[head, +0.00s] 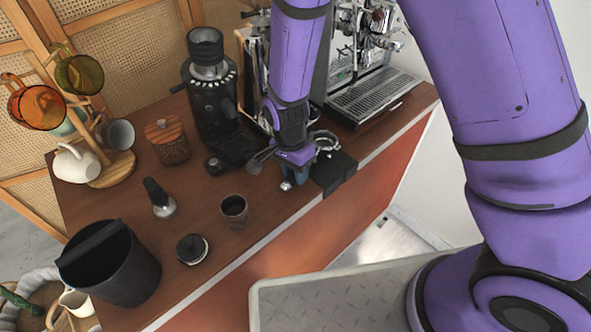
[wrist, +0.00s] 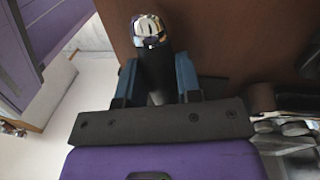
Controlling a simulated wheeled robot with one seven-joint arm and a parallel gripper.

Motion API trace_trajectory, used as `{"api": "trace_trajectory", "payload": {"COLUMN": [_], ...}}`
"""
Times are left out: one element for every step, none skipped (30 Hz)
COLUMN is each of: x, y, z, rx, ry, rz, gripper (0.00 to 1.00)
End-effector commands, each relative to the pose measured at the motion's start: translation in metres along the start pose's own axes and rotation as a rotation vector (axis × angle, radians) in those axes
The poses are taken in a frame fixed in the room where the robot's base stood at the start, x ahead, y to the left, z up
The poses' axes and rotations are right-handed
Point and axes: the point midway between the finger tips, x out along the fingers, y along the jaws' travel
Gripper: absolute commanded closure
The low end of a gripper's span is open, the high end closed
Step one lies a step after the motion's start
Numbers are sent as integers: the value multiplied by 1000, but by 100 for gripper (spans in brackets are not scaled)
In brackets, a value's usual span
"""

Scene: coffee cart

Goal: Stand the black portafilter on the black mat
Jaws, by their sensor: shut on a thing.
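The black portafilter shows in the head view as a metal basket ring (head: 325,140) just beyond my gripper, at the back of the black mat. My gripper (head: 294,176) is shut on its handle, and the handle's chrome end sticks out on the near side. In the wrist view the blue fingers of my gripper (wrist: 160,82) press on both sides of the black handle (wrist: 156,68), chrome tip outward. The portafilter's head is hidden there. The black mat (head: 338,177) lies over the counter's front edge, right of my gripper. I cannot tell whether the portafilter touches it.
The espresso machine (head: 372,92) stands behind and right, the grinder (head: 208,95) behind and left. A tamper (head: 160,200), a dark cup (head: 234,209), a round black-topped item (head: 192,249) and a knock bin (head: 108,265) stand left on the wooden counter (head: 205,190).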

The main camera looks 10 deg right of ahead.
Motion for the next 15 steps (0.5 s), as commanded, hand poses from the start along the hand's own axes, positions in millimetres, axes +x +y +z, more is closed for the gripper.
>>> {"api": "trace_trajectory", "payload": {"x": [0, 0, 0, 0, 0, 1, 1, 2, 2, 2, 3, 2, 2, 2, 2], "y": [0, 0, 0, 0, 0, 0, 0, 0, -1, -1, -1, -1, -1, -1, -1], "z": [0, 0, 0, 0, 0, 0, 0, 0, 0, 0, 0, 0, 0, 0, 0], "rx": [0, 0, 0, 0, 0, 0, 0, 0, 0, 0, 0, 0, 0, 0, 0], "ry": [0, 0, 0, 0, 0, 0, 0, 0, 0, 0, 0, 0, 0, 0, 0], "rz": [-1, -1, -1, -1, -1, -1, -1, -1, -1, -1, -1, -2, -1, -1, -1], "gripper": [100, 100, 100, 100, 100, 100, 100, 100, 100, 100, 100, 58, 52, 45, 38]}}
